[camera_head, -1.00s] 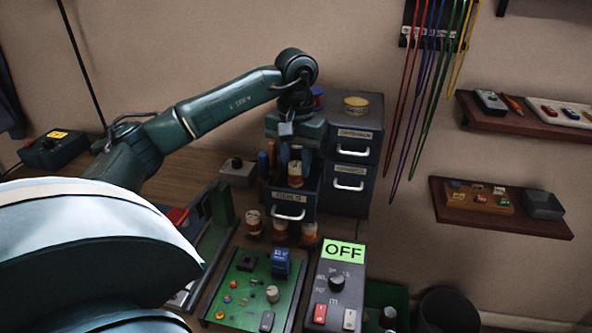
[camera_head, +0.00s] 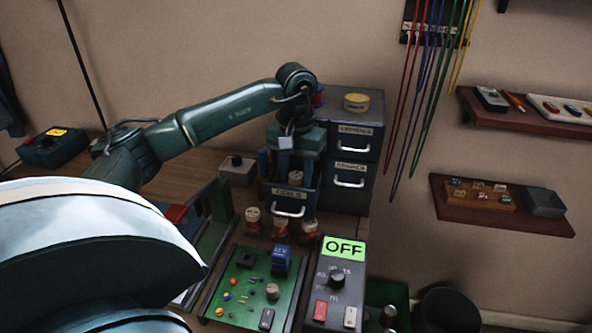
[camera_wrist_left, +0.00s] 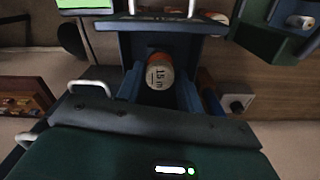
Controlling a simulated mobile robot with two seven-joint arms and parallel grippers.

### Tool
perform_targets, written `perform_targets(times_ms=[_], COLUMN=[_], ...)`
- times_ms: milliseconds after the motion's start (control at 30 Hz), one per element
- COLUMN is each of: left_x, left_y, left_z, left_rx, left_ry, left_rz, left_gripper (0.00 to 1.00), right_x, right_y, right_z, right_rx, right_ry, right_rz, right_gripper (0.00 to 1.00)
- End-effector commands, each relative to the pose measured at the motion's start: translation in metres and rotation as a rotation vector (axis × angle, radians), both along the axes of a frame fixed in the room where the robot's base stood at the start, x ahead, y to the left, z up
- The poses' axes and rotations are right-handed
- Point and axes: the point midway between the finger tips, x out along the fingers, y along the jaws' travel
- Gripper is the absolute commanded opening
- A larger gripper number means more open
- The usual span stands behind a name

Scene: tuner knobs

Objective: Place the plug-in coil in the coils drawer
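The plug-in coil (camera_wrist_left: 160,74), with a pale marked top and an orange rim, sits between the blue fingers of my left gripper (camera_wrist_left: 160,88). The fingers look closed on it. In the head view, my left gripper (camera_head: 290,172) points down over the open coils drawer (camera_head: 288,194), with its fingertips behind the drawer's front. The drawer front with its handle also shows in the left wrist view (camera_wrist_left: 185,24). In the head view the coil is hidden by the drawer front, and whether it touches the drawer bottom cannot be told. My right gripper is not in view.
Dark drawer cabinets (camera_head: 352,150) stand right behind the coils drawer, with a yellow round tin (camera_head: 356,102) on top. Several other coils (camera_head: 281,228) stand in front of the drawer. A green circuit board (camera_head: 240,292) and a box with an OFF display (camera_head: 343,249) lie nearer.

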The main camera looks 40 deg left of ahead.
Motion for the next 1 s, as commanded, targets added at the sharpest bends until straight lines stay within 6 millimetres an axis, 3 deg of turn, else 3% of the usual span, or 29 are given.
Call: perform_targets(times_ms=[167, 467, 567, 667, 900, 1000], left_x=[0.000, 0.000, 0.000, 0.001, 0.001, 0.001], left_y=[0.000, 0.000, 0.000, 0.000, 0.000, 0.001], left_z=[0.000, 0.005, 0.019, 0.034, 0.090, 0.112], left_rx=[0.000, -0.001, 0.000, -0.001, -0.001, 0.001], left_ry=[0.000, -0.001, -0.002, -0.007, -0.006, -0.005], left_rz=[0.000, 0.000, 0.000, 0.000, -0.001, 0.001], left_gripper=[0.51, 0.51, 0.51, 0.51, 0.51, 0.51], right_x=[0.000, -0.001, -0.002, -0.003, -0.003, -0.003], right_y=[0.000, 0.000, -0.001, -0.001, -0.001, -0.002], right_z=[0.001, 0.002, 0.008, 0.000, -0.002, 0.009], right_rx=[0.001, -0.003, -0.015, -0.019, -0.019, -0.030], right_ry=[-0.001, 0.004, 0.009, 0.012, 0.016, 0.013], right_rz=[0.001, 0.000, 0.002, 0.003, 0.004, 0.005], right_gripper=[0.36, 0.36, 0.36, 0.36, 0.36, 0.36])
